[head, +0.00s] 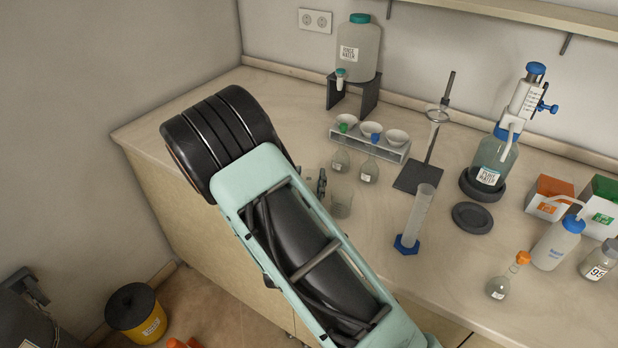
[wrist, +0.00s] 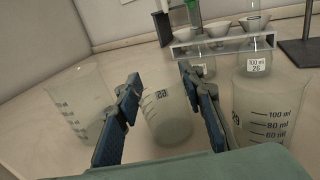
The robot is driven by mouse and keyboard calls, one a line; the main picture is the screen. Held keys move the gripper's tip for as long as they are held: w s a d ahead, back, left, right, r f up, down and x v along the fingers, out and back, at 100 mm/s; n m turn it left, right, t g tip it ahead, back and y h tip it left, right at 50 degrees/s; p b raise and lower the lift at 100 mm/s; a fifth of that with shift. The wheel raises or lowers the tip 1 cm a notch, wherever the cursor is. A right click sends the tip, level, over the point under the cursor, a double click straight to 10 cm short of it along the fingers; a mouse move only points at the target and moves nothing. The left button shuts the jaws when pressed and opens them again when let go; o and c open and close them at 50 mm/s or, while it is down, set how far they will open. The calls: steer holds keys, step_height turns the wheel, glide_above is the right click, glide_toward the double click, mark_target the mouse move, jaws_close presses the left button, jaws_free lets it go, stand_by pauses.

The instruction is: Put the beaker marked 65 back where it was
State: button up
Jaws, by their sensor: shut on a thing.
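A clear glass beaker (wrist: 167,118) stands between the two blue-padded fingers of my gripper (wrist: 160,82) in the wrist view. My gripper is shut on it. Its dark mark is small and looks like 20 or 23; I cannot read a 65. A second clear beaker (wrist: 78,105) is left of my fingers, and a third (wrist: 270,128) with ml graduations is close on the right. In the head view one beaker (head: 341,203) shows right beside my gripper (head: 321,184); my arm hides the held beaker and the bench around it.
A measuring cylinder (head: 418,215) on a blue foot and a dark stand base (head: 417,178) are to the right. Bottles and boxes crowd the far right. The bench's left end (head: 150,128) is clear.

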steer(key=shift+f, duration=0.15)
steer(key=o, duration=1.3)
steer(key=shift+o, duration=0.2)
steer(key=shift+r, duration=0.35)
steer(key=s, duration=0.4)
steer(key=s+a, duration=0.1)
steer(key=s, duration=0.3)
steer(key=s+a+b, duration=0.1)
steer(key=s, duration=0.3)
steer(key=shift+a+f, duration=0.15)
steer(key=shift+w, duration=0.1)
